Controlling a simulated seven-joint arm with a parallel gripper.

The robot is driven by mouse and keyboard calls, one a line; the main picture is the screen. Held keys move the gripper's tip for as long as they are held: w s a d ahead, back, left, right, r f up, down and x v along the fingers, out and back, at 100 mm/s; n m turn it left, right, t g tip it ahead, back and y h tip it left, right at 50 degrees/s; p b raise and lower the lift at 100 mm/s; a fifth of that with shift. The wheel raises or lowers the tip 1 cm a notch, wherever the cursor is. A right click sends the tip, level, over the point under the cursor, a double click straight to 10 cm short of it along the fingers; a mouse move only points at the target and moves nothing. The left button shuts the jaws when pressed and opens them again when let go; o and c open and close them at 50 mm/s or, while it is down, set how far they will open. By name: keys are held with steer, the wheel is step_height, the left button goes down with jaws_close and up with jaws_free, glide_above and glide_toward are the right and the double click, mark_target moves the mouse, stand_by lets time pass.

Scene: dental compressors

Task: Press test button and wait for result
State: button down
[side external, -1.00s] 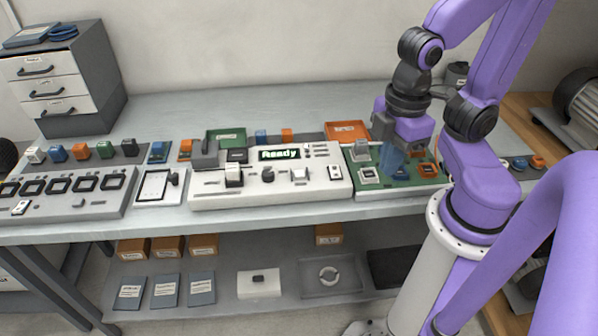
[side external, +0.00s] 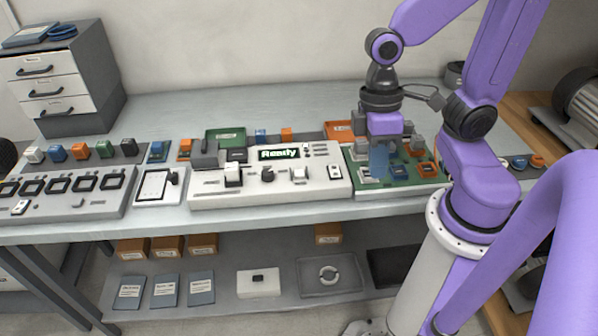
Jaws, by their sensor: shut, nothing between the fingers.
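A white test unit (side external: 215,197) stands in the middle of the bench. Its green display (side external: 278,154) reads "Ready". Which of these is the test button I cannot tell. My gripper (side external: 379,174) is shut and empty. It points down over the left part of the green board (side external: 401,183), to the right of the test unit. Its fingertips look bluish and see-through, and I cannot tell whether they touch the board.
A panel with several dark square sockets (side external: 60,190) and a white pad device (side external: 157,186) lie to the left. A green tray (side external: 225,135) and an orange tray (side external: 338,131) sit behind the unit. The bench behind them (side external: 240,105) is mostly clear.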

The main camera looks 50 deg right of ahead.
steer(key=w+a+f+m+g+y, duration=0.1)
steer(key=w+m+y, duration=0.4)
steer(key=w+m, duration=0.45)
steer(key=m+t+y, duration=0.3)
steer(key=m+t, duration=0.1)
steer(key=m, duration=0.4)
glide_above(303, 171)
steer(key=shift+w+f, duration=0.1)
steer(key=shift+f, duration=0.55)
steer(key=shift+g, duration=0.3)
steer(key=shift+f, duration=4.45)
steer(key=shift+f, duration=0.1)
steer(key=shift+f, duration=0.3)
steer(key=shift+f, duration=0.45)
steer(key=shift+r, duration=0.9)
